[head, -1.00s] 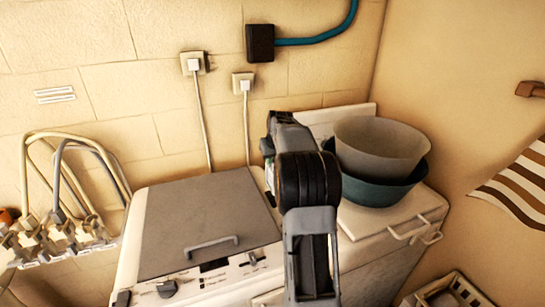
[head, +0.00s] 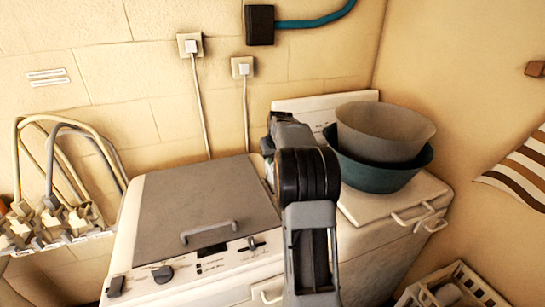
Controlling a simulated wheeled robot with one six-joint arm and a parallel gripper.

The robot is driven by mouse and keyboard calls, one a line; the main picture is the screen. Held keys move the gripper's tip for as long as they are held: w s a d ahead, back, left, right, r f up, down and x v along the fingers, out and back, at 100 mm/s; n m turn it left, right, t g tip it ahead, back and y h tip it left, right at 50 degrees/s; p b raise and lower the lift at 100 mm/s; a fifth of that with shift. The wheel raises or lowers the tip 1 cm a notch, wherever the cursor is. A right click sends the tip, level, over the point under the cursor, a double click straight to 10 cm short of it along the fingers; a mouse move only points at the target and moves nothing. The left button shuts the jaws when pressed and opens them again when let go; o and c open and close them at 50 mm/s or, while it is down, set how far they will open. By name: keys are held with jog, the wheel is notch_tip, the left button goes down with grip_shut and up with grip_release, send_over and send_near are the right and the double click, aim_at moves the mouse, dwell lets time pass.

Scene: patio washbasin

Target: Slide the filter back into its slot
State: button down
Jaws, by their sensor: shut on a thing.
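My arm rises through the lower middle of the head view, over the gap between two white machines. Its far end is a grey wrist part near the back of the left machine. The fingers of my gripper are hidden behind the arm, and so is anything they hold. I cannot make out the filter or its slot. The left machine (head: 205,205) has a grey lid with a handle and a front panel with knobs. The right machine (head: 365,212) has two pale handles at its front right edge.
A grey bowl (head: 385,132) sits inside a teal basin (head: 378,172) on the right machine, close to my arm. A white crate (head: 465,285) stands at lower right. Bent hoses or pipes (head: 62,150) hang at left. Two plugged cords run down the back wall.

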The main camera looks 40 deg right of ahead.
jog(key=shift+f+b, duration=2.8)
jog(key=shift+f, duration=1.4)
jog(key=c, duration=1)
grip_release()
jog(key=b+v, duration=0.1)
jog(key=v, duration=1.3)
jog(key=shift+a+f, duration=0.1)
